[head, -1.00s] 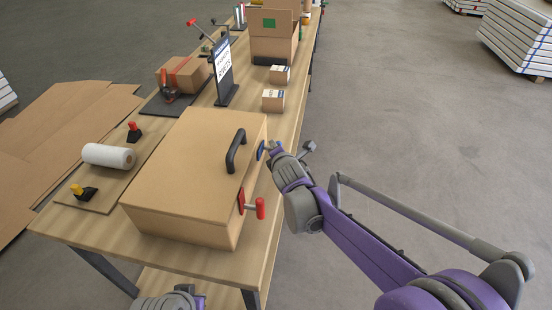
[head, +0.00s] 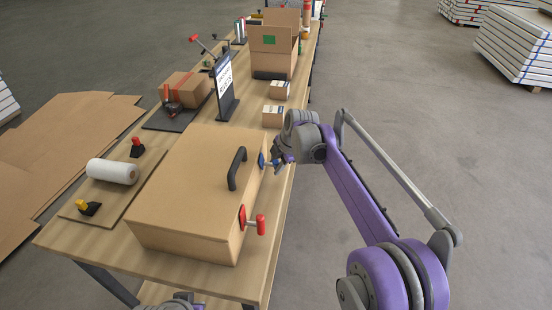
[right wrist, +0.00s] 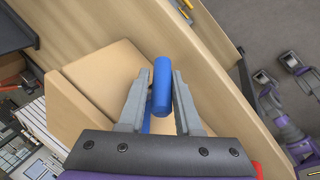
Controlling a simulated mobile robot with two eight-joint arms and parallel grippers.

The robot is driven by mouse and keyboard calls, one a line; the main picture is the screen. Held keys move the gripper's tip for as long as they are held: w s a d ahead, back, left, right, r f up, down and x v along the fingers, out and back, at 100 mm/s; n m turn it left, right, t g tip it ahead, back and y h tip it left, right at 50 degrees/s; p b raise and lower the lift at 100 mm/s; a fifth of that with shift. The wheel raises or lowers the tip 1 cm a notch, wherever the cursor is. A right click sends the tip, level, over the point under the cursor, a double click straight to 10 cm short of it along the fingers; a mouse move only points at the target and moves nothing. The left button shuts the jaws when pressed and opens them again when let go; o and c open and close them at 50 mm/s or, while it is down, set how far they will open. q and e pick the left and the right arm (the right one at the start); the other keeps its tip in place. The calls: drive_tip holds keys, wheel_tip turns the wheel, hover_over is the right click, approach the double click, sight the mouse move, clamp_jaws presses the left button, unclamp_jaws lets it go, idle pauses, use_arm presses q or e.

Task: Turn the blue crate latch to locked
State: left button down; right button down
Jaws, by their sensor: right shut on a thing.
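The crate (head: 190,180) is a closed tan box on the workbench with a black handle (head: 237,168) on its lid. The blue latch (head: 262,160) is on its right side, towards the far end; it is partly covered by my right gripper. My right gripper (right wrist: 163,78) is shut on the blue latch's handle (right wrist: 161,88), which lies between the two grey fingers in the right wrist view. In the head view the right gripper (head: 278,164) reaches the latch from the right. Only a bit of my left arm shows at the bottom edge; its fingers are hidden.
A red latch (head: 254,222) sticks out of the same crate side, nearer. Small boxes (head: 273,116), a sign (head: 224,88) and an open carton (head: 272,50) stand beyond. A white roll (head: 112,171) lies to the left.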

drive_tip(key=g+p, duration=0.4)
drive_tip(key=shift+r+m+y+p, duration=0.1)
drive_tip(key=shift+m+y+p, duration=0.3)
use_arm(q)
wheel_tip(320, 180, up, 8)
drive_tip(key=w+p, duration=0.1)
drive_tip(key=w, duration=0.1)
drive_tip(key=shift+w, duration=0.2)
use_arm(e)
drive_tip(key=shift+g, duration=0.7)
use_arm(q)
drive_tip(key=shift+r, duration=0.1)
use_arm(e)
drive_tip(key=shift+f, duration=0.2)
drive_tip(key=shift+s, duration=0.1)
drive_tip(key=c, duration=0.7)
unclamp_jaws()
use_arm(q)
drive_tip(key=shift+s, duration=0.1)
use_arm(e)
drive_tip(key=shift+r, duration=0.1)
drive_tip(key=shift+d, duration=0.1)
